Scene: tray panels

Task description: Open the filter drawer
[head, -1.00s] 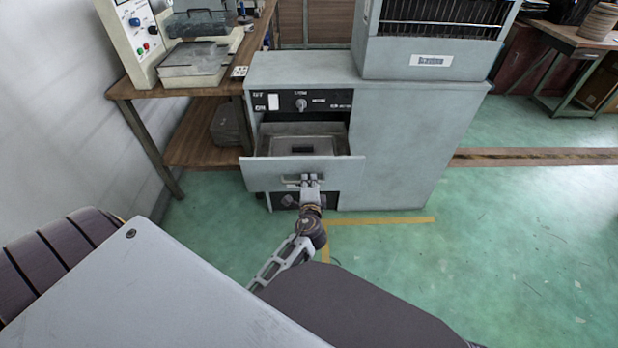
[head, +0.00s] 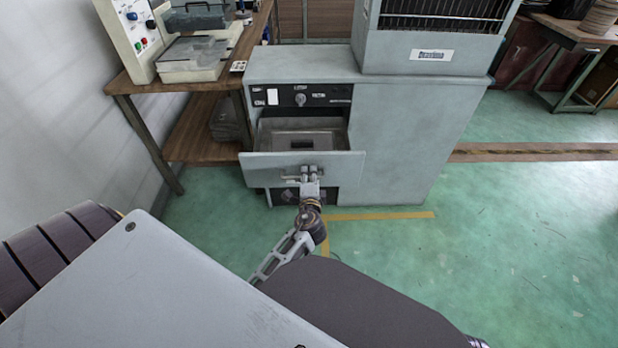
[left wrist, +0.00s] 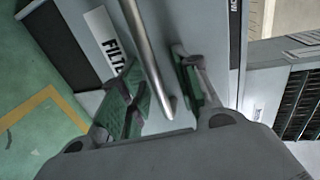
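The grey filter drawer (head: 256,171) stands pulled out from the front of the grey cabinet (head: 400,140), and its inside shows from above. Its bar handle (left wrist: 150,55) crosses the left wrist view, beside a white label (left wrist: 103,38) reading "FILT", the rest hidden. My left gripper (head: 309,170) is at the handle in the head view. In the left wrist view its two green-padded fingers (left wrist: 158,88) stand apart on either side of the bar. The right finger is clear of the bar; I cannot tell whether the left one touches it. My right gripper is out of view.
A control panel with a knob (head: 300,99) is above the drawer. A wooden bench (head: 150,85) with equipment stands close on the left. A vented unit (head: 430,40) sits on the cabinet. Green floor is free to the right.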

